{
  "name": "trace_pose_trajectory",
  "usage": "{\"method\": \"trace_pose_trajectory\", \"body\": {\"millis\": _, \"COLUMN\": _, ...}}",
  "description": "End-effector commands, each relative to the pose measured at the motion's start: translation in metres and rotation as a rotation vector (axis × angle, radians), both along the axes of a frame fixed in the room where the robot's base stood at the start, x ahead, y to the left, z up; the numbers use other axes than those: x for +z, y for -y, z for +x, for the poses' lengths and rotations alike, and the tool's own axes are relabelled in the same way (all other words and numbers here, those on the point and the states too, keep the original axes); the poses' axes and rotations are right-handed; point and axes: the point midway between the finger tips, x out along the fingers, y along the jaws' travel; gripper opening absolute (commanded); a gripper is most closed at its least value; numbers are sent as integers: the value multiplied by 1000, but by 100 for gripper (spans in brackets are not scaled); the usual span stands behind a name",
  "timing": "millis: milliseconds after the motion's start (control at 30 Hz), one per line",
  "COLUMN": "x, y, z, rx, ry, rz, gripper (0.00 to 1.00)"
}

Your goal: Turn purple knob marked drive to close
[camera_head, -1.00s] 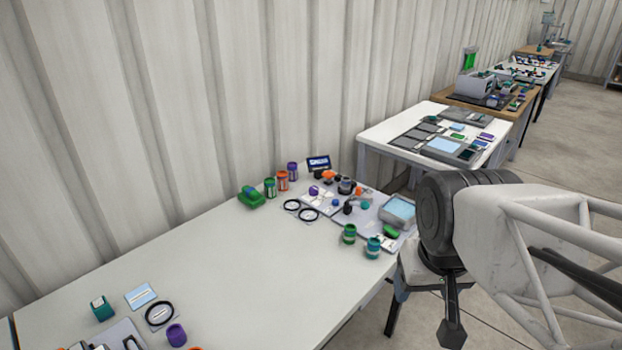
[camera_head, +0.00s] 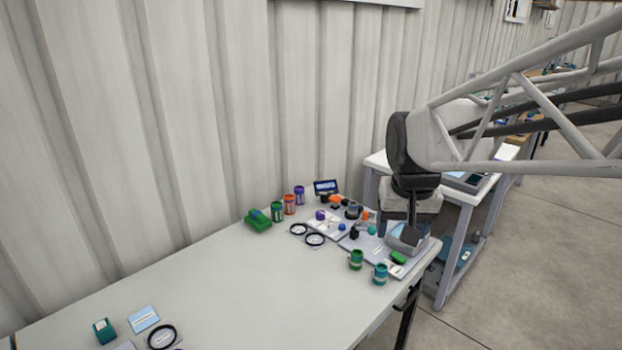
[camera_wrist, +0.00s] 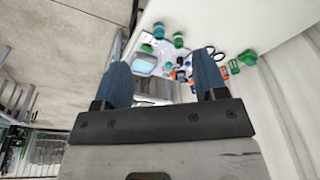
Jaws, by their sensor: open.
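A small purple knob (camera_head: 320,214) stands on a white panel (camera_head: 331,232) at the far end of the long table; its marking is too small to read. A teal knob (camera_head: 342,227) is on the same panel. My gripper (camera_head: 411,238) points down in front of the grey bin (camera_head: 393,244), to the right of the purple knob and apart from it. In the wrist view my gripper (camera_wrist: 164,72) shows two blue fingers spread apart with nothing between them. I cannot make out the purple knob clearly there.
Green (camera_head: 356,259) and teal (camera_head: 380,274) jars stand at the near table edge. Black rings (camera_head: 314,239) lie left of the panel. A green block (camera_head: 257,220), coloured cans (camera_head: 289,204) and a small display (camera_head: 326,187) stand behind. The table's middle is clear.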

Motion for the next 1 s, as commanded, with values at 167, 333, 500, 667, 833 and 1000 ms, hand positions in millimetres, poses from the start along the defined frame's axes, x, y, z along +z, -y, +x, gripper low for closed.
{"method": "trace_pose_trajectory", "body": {"millis": 167, "x": 2, "y": -4, "z": 41, "rx": -14, "ry": -14, "rz": 4, "gripper": 65}}
{"method": "trace_pose_trajectory", "body": {"millis": 333, "x": 3, "y": -9, "z": 80, "rx": -26, "ry": -25, "rz": 7, "gripper": 65}}
{"method": "trace_pose_trajectory", "body": {"millis": 500, "x": 0, "y": -15, "z": 118, "rx": -40, "ry": -36, "rz": 10, "gripper": 65}}
{"method": "trace_pose_trajectory", "body": {"millis": 667, "x": -5, "y": -20, "z": 154, "rx": -54, "ry": -47, "rz": 13, "gripper": 65}}
{"method": "trace_pose_trajectory", "body": {"millis": 833, "x": -13, "y": -26, "z": 193, "rx": -67, "ry": -58, "rz": 15, "gripper": 65}}
{"method": "trace_pose_trajectory", "body": {"millis": 1000, "x": -24, "y": -32, "z": 230, "rx": -81, "ry": -69, "rz": 18, "gripper": 65}}
